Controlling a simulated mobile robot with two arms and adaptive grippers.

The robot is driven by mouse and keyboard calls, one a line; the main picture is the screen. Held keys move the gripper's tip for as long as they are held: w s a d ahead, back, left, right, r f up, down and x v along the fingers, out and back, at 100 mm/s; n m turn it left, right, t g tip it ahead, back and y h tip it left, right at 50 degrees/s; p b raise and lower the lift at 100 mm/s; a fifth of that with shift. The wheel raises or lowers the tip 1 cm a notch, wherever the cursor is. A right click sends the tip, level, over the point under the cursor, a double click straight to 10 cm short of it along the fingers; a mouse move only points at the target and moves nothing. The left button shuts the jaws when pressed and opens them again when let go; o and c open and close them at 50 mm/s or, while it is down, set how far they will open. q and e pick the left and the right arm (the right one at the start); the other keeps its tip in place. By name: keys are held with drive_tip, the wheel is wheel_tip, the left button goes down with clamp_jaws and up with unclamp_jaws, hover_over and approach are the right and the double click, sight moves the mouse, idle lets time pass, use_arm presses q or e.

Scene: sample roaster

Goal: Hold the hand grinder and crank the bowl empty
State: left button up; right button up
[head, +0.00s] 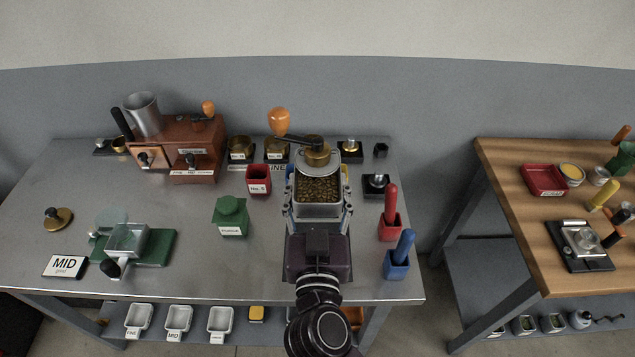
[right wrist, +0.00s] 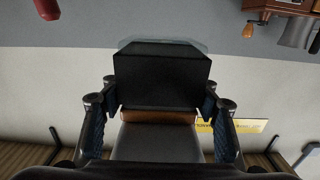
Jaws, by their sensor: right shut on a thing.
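The hand grinder (head: 316,157) stands at the right part of the steel table, with a brass hub and a crank arm ending in an orange knob (head: 278,121) that points up and left. In front of the hub a squarish metal-rimmed opening shows many brown beans (head: 318,189). My right gripper (head: 318,207) reaches in from the front and is shut on the grinder, one finger on each side. In the right wrist view, a dark block (right wrist: 161,78) with a clear rim sits between the fingers. The grinder's lower body is hidden by my gripper. My left gripper is not in view.
A red cup (head: 258,179) and a green canister (head: 231,217) stand left of the grinder. Red (head: 390,226) and blue (head: 397,263) holders stand close at right. A brown machine (head: 190,147) is at the back left. A wooden table (head: 500,190) stands apart at right.

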drive_tip(key=shift+f+b, duration=3.85)
drive_tip(key=shift+f, duration=4.7)
drive_tip(key=shift+p, duration=0.3)
drive_tip(key=shift+f, duration=0.2)
